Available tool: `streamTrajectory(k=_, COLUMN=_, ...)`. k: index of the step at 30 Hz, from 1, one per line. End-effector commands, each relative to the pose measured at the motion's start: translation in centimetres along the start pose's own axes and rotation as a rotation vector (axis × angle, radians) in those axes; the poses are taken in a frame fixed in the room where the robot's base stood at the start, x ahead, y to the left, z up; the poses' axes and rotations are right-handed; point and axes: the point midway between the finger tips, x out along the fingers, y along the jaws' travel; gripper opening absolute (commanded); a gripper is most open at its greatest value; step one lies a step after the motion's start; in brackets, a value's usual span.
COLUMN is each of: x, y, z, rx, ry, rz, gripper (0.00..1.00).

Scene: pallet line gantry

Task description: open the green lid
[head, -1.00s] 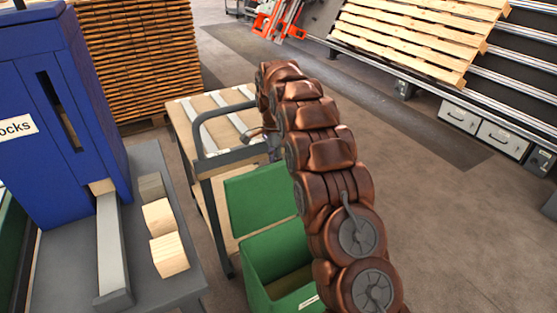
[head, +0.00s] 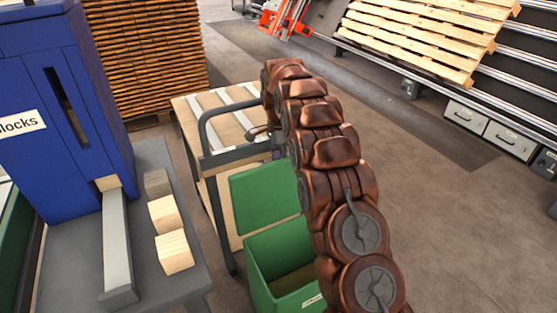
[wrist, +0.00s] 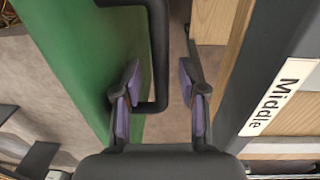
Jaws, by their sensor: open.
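The green lid (head: 264,196) stands raised at the back of the green box (head: 275,290), whose inside is partly visible in the head view. My arm covers the right side of both. In the wrist view the green lid (wrist: 75,60) fills the left, with a dark bar handle (wrist: 158,60) on it.
A wooden-shelved cart (head: 186,112) with a grey push handle stands close behind the lid. A label reading "Middle" (wrist: 277,98) shows on the right in the wrist view. A grey table (head: 65,275) with wooden blocks (head: 174,252) and a blue dispenser (head: 60,130) is at left. Open floor (head: 450,230) lies right.

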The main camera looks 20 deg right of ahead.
Motion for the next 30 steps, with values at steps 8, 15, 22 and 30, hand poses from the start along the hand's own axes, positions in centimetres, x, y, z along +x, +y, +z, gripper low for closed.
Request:
streamTrajectory(k=8, x=-0.8, y=-0.1, z=0.1, rx=-0.002, ry=0.002, rz=-0.003, gripper=0.41)
streamTrajectory(k=15, x=-3.8, y=-0.2, z=0.1, rx=-0.002, ry=0.002, rz=-0.005, gripper=0.41)
streamTrajectory(k=22, x=-6.1, y=-0.2, z=0.1, rx=-0.002, ry=0.002, rz=-0.003, gripper=0.41)
streamTrajectory(k=30, x=-7.4, y=-0.1, z=0.1, rx=-0.002, ry=0.001, rz=-0.001, gripper=0.41)
